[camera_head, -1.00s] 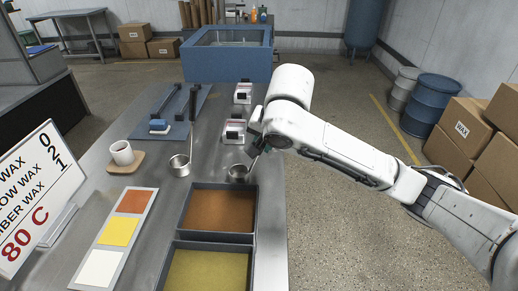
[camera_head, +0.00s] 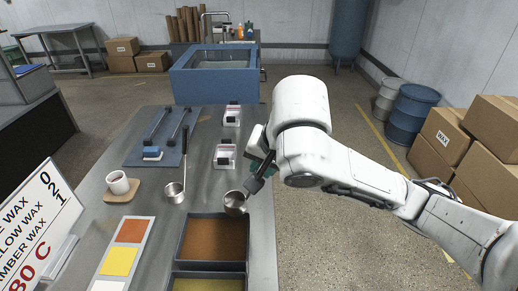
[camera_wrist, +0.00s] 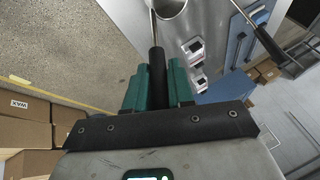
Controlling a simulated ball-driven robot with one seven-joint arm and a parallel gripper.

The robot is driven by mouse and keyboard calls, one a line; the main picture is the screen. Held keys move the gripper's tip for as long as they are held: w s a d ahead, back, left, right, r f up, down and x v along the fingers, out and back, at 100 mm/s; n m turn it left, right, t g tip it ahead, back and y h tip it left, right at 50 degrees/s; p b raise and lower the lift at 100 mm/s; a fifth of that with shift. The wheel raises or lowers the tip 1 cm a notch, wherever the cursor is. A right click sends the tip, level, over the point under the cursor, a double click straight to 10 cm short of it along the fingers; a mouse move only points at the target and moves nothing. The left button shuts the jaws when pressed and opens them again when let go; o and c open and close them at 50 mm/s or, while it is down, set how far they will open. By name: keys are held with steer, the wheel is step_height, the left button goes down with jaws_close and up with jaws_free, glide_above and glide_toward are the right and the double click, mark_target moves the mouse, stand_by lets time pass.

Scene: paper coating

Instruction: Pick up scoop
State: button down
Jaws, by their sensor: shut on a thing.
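My gripper (camera_head: 262,168) is shut on the black handle of a metal scoop. The scoop's round cup (camera_head: 235,203) is just behind the far edge of the brown-filled tray. In the wrist view, the handle (camera_wrist: 157,70) stands between the green finger pads, and the metal stem and part of the cup (camera_wrist: 172,5) show at the top edge. I cannot tell whether the cup clears the table. A second scoop (camera_head: 174,192) with a black handle is to the left.
The brown-filled tray (camera_head: 180,238) and a yellow-filled tray stand nearest. A white cup (camera_head: 117,183) sits on a wooden coaster at left. White-and-red devices (camera_head: 225,158) stand behind the held scoop. A blue basin (camera_head: 215,85) is at the back, and boxes (camera_head: 452,134) are at right.

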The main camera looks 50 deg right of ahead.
steer(key=p, duration=0.2)
steer(key=s+r+p, duration=0.1)
steer(key=p, duration=0.1)
steer(key=shift+a, duration=0.25)
steer(key=shift+s+a+r+p, duration=0.25)
steer(key=shift+s+a+p, duration=0.35)
steer(key=shift+p, duration=0.6)
steer(key=shift+s+a+r+p, duration=0.25)
steer(key=shift+s+a+p, duration=0.3)
steer(key=shift+p, duration=0.6)
steer(key=shift+w, duration=0.1)
